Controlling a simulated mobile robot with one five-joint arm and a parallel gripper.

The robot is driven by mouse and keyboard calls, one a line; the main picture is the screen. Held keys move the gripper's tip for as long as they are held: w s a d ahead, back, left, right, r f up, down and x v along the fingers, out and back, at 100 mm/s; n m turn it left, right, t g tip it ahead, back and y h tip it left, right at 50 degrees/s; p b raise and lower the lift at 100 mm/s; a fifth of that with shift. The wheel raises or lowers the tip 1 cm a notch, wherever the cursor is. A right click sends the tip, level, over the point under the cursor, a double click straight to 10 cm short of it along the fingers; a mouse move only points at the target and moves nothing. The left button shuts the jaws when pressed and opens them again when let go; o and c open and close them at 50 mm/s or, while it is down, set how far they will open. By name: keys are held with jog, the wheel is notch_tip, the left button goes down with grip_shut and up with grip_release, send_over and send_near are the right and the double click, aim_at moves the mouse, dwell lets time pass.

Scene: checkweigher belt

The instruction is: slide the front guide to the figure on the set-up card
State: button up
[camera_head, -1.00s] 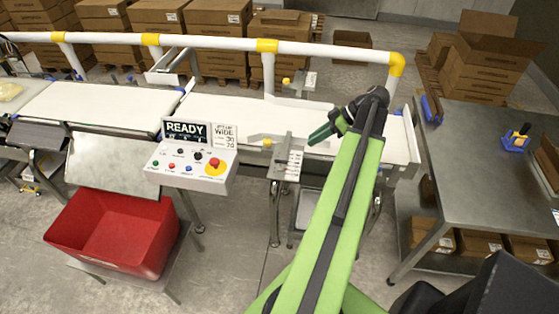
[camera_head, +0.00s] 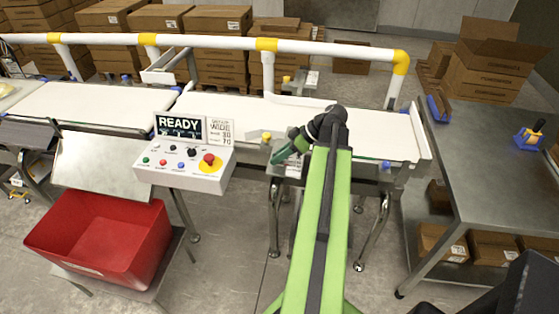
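The front guide (camera_head: 251,135) is a low pale rail at the near edge of the white belt, with a yellow knob (camera_head: 266,136) at its bracket. My gripper (camera_head: 279,157), with dark green fingers, is just right of and below this knob in the picture. It covers much of the bracket and scale plate. I cannot tell whether it touches them or whether its fingers are apart. The set-up card (camera_head: 220,131) stands right of the READY display (camera_head: 180,127). It reads WIDE, with smaller figures that look like 30 and 70.
The back guide (camera_head: 300,101) runs along the belt's far side, with its own yellow knob (camera_head: 286,79). A control box (camera_head: 185,167) with a red stop button stands left of my gripper. A red bin (camera_head: 100,240) is at lower left, a steel table (camera_head: 490,160) at right.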

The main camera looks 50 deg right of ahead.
grip_shut()
dwell(1.4)
